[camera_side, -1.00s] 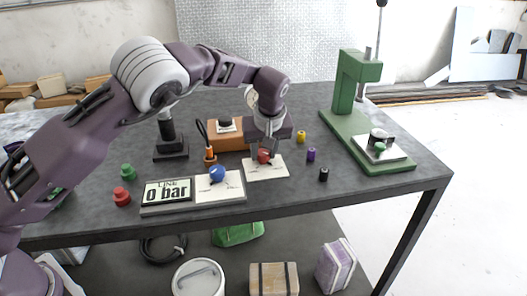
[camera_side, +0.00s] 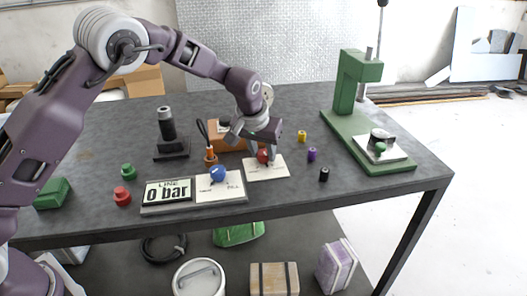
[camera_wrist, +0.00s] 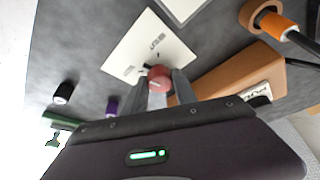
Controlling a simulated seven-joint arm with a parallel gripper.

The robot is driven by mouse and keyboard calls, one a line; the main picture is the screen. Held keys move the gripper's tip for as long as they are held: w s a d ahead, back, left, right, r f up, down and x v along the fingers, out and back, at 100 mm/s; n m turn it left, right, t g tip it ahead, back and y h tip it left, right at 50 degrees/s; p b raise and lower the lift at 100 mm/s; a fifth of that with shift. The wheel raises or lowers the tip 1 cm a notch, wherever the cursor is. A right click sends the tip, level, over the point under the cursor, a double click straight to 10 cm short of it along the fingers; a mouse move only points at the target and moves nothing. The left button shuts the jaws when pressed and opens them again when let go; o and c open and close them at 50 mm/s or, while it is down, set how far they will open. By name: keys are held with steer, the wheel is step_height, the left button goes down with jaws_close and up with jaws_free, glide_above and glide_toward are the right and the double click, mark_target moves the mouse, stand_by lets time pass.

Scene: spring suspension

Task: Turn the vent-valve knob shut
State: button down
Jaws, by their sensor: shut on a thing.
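The red vent-valve knob (camera_side: 263,156) sits on a white plate (camera_side: 268,172) right of the blue knob. In the wrist view the red knob (camera_wrist: 160,77) lies between the two fingers of my gripper (camera_wrist: 162,82), over the white plate (camera_wrist: 133,50). My gripper (camera_side: 262,152) also shows in the side view, tilted and shut on the red knob, which it partly hides. The plate's lettering is too small to read surely.
An orange-brown block (camera_side: 228,140) stands behind the knob, and an orange-collared tool (camera_side: 210,155) is to its left. Yellow (camera_side: 301,137), purple (camera_side: 312,154) and black (camera_side: 324,174) small pieces are to the right. A green press (camera_side: 355,115) stands farther right.

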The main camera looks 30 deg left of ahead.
steer(key=m+h, duration=0.1)
steer(key=m, duration=0.1)
steer(key=m+h, duration=0.1)
steer(key=m, duration=0.2)
steer(key=shift+a+m, duration=0.2)
steer(key=shift+m, duration=0.1)
steer(key=m+h, duration=0.1)
steer(key=m, duration=0.1)
steer(key=m+g+h, duration=0.1)
steer(key=m, duration=0.2)
steer(key=shift+a+m, duration=0.1)
steer(key=shift+m, duration=0.3)
steer(key=c, duration=1)
jaws_free()
steer(key=v, duration=0.7)
steer(key=shift+r, duration=0.1)
